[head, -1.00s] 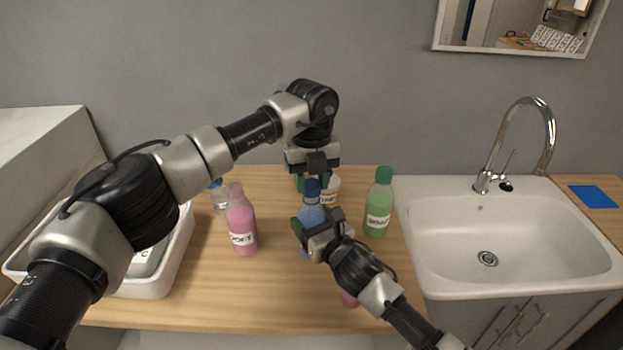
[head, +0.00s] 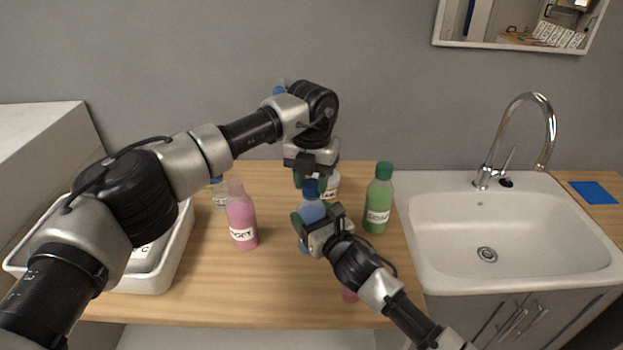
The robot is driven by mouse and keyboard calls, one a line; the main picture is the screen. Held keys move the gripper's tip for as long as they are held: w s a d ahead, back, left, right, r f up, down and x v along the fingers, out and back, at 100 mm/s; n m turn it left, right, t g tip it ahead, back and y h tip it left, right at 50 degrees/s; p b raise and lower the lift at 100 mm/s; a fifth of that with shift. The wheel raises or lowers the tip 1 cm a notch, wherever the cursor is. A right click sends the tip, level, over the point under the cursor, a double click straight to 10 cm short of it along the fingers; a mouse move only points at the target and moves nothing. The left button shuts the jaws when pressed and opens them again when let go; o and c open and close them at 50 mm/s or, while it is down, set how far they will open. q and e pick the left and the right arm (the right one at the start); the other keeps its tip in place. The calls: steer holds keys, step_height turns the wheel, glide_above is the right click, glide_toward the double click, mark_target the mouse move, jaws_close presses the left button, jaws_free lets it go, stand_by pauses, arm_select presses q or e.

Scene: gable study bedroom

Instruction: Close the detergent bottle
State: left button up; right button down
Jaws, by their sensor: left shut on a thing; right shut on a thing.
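A translucent blue bottle (head: 312,211) stands upright on the wooden counter. Its label is hidden, so I cannot read whether it is the detergent. My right gripper (head: 306,229) is shut around its body. A dark blue cap (head: 311,187) sits at the bottle's mouth. My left gripper (head: 311,176) points down from above and is shut on the cap. I cannot tell whether the cap is fully seated, because the fingers and bottle overlap here.
A pink bottle (head: 241,219) stands to the left, with a clear blue-capped bottle (head: 219,195) behind it. A green bottle (head: 378,203) stands right, near the sink (head: 440,257). A white jar (head: 332,184) is behind. A white tub (head: 172,262) is left.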

arm_select(q)
steer(key=m, duration=1.5)
steer(key=shift+m, duration=0.4)
steer(key=m, duration=0.5)
steer(key=shift+m, duration=0.4)
steer(key=m, duration=0.3)
steer(key=shift+m, duration=0.4)
steer(key=m, duration=0.4)
steer(key=o, duration=1)
